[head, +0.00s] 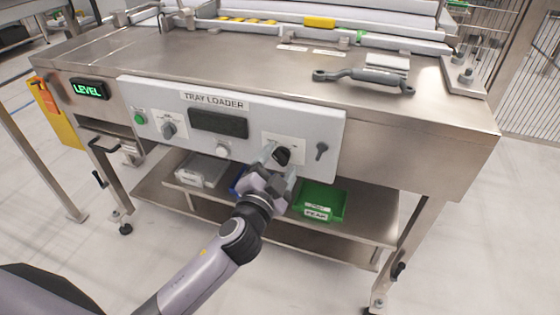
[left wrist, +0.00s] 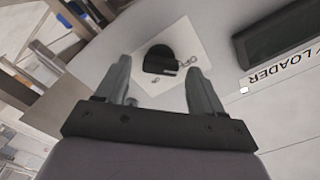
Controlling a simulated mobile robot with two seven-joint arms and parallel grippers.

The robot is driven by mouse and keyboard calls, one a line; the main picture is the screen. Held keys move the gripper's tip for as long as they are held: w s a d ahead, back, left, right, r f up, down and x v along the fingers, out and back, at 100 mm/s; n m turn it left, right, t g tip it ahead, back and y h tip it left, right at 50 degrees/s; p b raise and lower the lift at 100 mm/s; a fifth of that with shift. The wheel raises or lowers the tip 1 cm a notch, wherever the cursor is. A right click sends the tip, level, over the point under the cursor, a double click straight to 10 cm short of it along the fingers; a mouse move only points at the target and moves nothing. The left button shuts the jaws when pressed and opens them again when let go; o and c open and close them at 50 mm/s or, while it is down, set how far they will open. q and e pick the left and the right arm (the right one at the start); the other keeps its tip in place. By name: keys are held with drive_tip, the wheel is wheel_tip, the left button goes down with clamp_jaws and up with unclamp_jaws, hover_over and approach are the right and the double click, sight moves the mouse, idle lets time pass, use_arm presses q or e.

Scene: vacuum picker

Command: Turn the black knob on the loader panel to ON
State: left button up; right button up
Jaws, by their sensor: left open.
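The loader panel (head: 178,96) is a pale box labelled TRAY LOADER on the front of a steel table. The black knob (head: 282,155) sits on a white label plate right of the dark display. In the left wrist view the knob (left wrist: 161,60) lies ahead, between and beyond the two fingertips. My left gripper (head: 278,161) is open in front of the knob; its fingers (left wrist: 158,78) stand apart on either side, and I cannot tell whether they touch it. My right gripper is not in view.
A grey selector knob (head: 169,130), a green button (head: 140,118) and a keyed switch (head: 321,151) are also on the panel. A green bin (head: 322,203) stands on the lower shelf. A grey handle tool (head: 364,78) lies on the tabletop.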

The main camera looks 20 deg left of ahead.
use_arm(q)
drive_tip(key=shift+w, duration=0.6)
drive_tip(key=c, duration=1.1)
drive_tip(key=shift+o, duration=0.2)
